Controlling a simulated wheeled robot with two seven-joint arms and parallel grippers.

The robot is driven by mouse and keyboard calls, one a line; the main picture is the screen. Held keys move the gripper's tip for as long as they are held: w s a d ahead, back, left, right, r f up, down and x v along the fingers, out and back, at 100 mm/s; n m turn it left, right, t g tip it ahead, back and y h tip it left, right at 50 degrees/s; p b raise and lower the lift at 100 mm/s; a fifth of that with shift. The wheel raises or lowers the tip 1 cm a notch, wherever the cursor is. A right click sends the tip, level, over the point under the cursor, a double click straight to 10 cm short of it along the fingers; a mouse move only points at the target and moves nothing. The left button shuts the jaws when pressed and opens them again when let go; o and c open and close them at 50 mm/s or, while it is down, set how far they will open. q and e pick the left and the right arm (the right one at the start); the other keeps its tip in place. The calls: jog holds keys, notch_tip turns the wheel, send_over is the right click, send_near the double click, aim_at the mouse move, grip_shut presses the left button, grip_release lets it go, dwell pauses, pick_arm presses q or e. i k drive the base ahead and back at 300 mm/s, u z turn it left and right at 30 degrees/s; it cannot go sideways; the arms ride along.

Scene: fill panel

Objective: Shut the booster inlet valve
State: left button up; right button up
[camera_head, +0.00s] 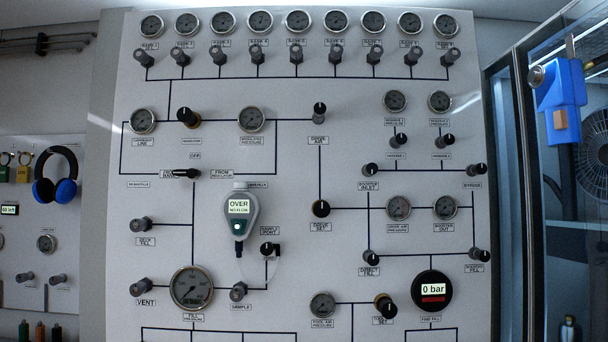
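The booster inlet valve (369,170) is a small dark knob on the right half of the white fill panel (290,100). Its label, "BOOSTER INLET", is just below it. It sits where pipe lines meet, with one line running right to the bypass valve (478,169) and one running down. Its knob is too small to tell whether it is open or shut. Neither of my grippers shows in the head view.
The reserve valves (398,140) (443,140) are above and the direct fill valve (370,256) below. Gauges (398,208) sit between. A blue device (560,100) hangs at the right, and headphones (56,178) hang at the left. Nothing blocks the panel front.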

aim_at(371, 168)
jog(key=i, duration=0.95)
jog(key=z, duration=0.45)
jog(key=k, duration=1.55)
jog(key=z, duration=0.85)
jog(key=i, duration=1.25)
jog(key=u, duration=0.9)
jog(key=i, duration=0.5)
jog(key=u, duration=0.45)
